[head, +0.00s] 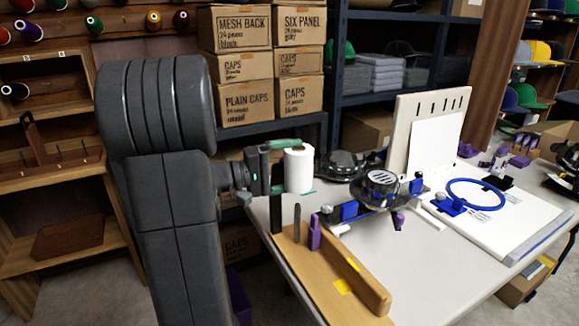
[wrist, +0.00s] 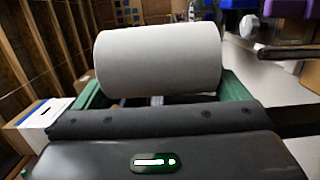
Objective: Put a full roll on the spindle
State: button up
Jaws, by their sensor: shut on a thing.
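The thin peg looks like the spindle, but I cannot be sure. The roll is apart from the peg, higher up.
A purple clip (head: 314,233) stands beside the thin peg. A cap-holding fixture (head: 380,190) with blue parts and a white board with a blue hoop (head: 475,194) are farther right on the table (head: 420,270). Shelves with boxes (head: 247,65) stand behind.

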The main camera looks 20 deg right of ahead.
jog(key=shift+f, duration=0.15)
jog(key=shift+f+b, duration=0.55)
jog(key=shift+f, duration=0.55)
notch_tip(320, 180, down, 9)
jog(key=b, duration=0.7)
jog(key=shift+b, duration=0.4)
jog(key=shift+s+b, duration=0.2)
jog(key=shift+b, duration=0.15)
jog(key=o, duration=0.8)
jog(key=shift+d, duration=0.1)
jog(key=shift+c, duration=0.2)
